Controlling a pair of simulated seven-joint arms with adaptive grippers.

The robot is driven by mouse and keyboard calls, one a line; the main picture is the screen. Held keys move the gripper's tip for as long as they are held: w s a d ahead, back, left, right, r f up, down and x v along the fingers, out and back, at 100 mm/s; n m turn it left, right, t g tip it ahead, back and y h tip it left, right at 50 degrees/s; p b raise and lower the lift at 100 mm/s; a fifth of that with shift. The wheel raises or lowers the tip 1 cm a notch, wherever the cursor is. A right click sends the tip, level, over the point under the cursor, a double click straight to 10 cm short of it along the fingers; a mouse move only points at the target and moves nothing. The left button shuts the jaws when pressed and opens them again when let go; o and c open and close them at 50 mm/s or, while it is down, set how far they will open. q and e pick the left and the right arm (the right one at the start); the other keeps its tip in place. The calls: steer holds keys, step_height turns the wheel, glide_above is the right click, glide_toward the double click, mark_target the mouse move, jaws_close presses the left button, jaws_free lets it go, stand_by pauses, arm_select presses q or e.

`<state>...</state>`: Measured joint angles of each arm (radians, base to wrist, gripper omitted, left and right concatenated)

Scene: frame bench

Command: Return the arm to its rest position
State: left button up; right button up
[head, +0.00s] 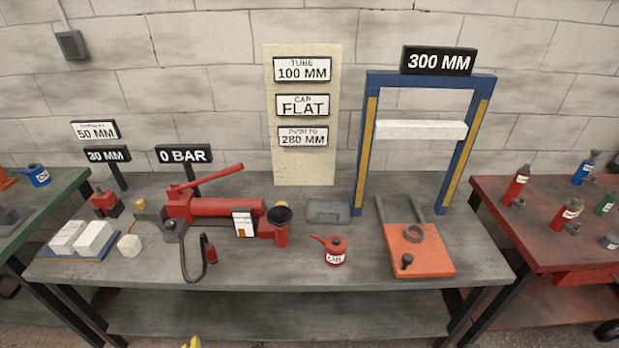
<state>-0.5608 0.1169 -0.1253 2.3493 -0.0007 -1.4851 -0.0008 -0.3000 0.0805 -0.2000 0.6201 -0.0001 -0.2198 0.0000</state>
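Neither of my grippers can be made out in the head view. A small yellow tip (193,342) shows at the bottom edge, left of the middle; I cannot tell what it belongs to. No arm reaches over the grey bench (270,272). On the bench, a red hand pump (225,208) lies at the left with its lever raised. A blue press frame (366,150) stands at the right, with a white crossbar (420,130) across it. An orange plate (425,262) with a dark ring (415,234) lies in front of the frame.
A red oil can (335,252) stands near the bench's front middle. White blocks (94,237) lie on a blue tray at the left. Signs read 0 BAR (184,156) and 300 MM (438,61). A green table (50,200) and a red table (525,225) flank the bench.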

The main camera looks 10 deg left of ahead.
arm_select(q)
steer(key=s+d+f+g+h, duration=0.1)
steer(key=s+d+f, duration=0.15)
steer(key=f, duration=1.15)
steer(key=s+d+f+g+h, duration=0.2)
steer(key=s+f, duration=0.1)
steer(key=f, duration=1.2)
steer(key=s+f+n+g+h, duration=0.1)
steer(key=s+f+n+g, duration=0.1)
steer(key=s+f, duration=1.6)
steer(key=shift+s+n, duration=0.7)
steer(key=shift+s, duration=0.35)
